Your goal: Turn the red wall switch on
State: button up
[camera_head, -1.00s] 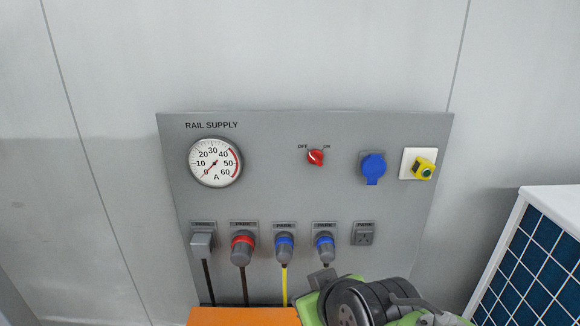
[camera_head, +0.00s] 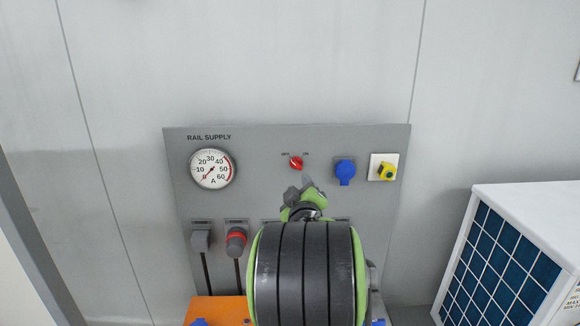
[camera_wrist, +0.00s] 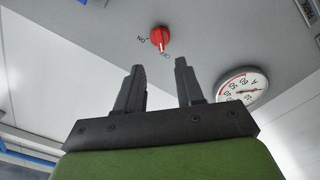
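The red rotary switch (camera_head: 296,162) is on the upper middle of the grey RAIL SUPPLY panel (camera_head: 265,152). In the wrist view the red switch (camera_wrist: 160,39) lies beyond the fingertips, apart from them. That view shows the labels inverted, and the white mark on the knob appears to point toward OFF. My gripper (camera_head: 301,186) is just below the switch in the head view. In the wrist view my gripper (camera_wrist: 158,66) is open, with nothing between its two fingers.
A round gauge (camera_head: 212,169) is left of the switch. A blue socket cover (camera_head: 345,171) and a yellow-and-green button box (camera_head: 386,171) are to its right. Corded plugs (camera_head: 236,241) hang below. A white cabinet with blue panels (camera_head: 508,263) stands at the right.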

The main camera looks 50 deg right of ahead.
aim_at(296, 166)
jog(key=p+x, duration=0.3)
jog(key=x, duration=0.8)
jog(key=shift+w+r, duration=0.15)
grip_shut()
